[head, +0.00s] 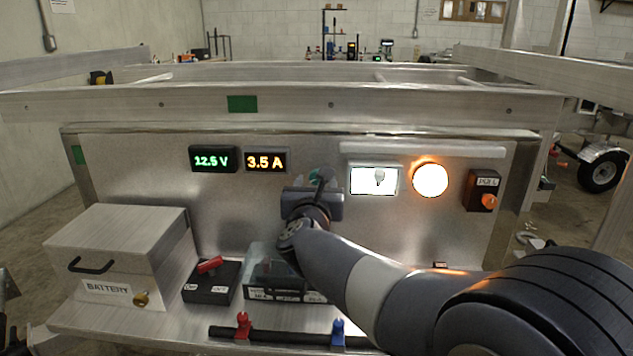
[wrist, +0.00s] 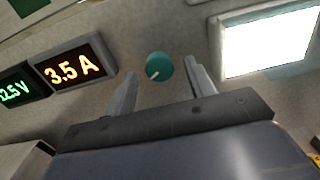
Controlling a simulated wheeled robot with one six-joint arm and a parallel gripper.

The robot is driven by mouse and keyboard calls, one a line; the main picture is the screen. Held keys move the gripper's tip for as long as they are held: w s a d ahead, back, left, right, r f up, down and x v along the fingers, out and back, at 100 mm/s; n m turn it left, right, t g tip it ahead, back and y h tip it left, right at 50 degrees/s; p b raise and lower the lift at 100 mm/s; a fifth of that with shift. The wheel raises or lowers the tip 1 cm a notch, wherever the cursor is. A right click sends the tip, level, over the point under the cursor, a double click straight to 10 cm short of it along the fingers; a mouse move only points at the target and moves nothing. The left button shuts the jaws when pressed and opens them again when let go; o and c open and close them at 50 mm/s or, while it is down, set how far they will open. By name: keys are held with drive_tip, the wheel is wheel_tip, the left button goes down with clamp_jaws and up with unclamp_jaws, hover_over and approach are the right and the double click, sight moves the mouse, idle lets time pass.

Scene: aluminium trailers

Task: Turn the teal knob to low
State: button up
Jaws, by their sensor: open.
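The teal knob (wrist: 159,66) is a round dial on the metal panel, with a pale pointer mark toward its lower left in the wrist view. My gripper (wrist: 160,80) is open, with one finger on each side of the knob and a visible gap to both. Whether the fingertips reach the panel, I cannot tell. In the head view, my gripper (head: 318,182) is in front of the panel and covers most of the knob; only a bit of teal (head: 316,174) shows above it. No low or high labels are readable around the knob.
Left of the knob are a green 12.5 V display (head: 213,159) and an amber 3.5 A display (head: 266,161). A battery box (head: 125,245) and red-handled switch (head: 208,283) stand below.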

drive_tip(key=shift+w, duration=0.8)
drive_tip(key=shift+c, duration=0.3)
drive_tip(key=c, duration=0.9)
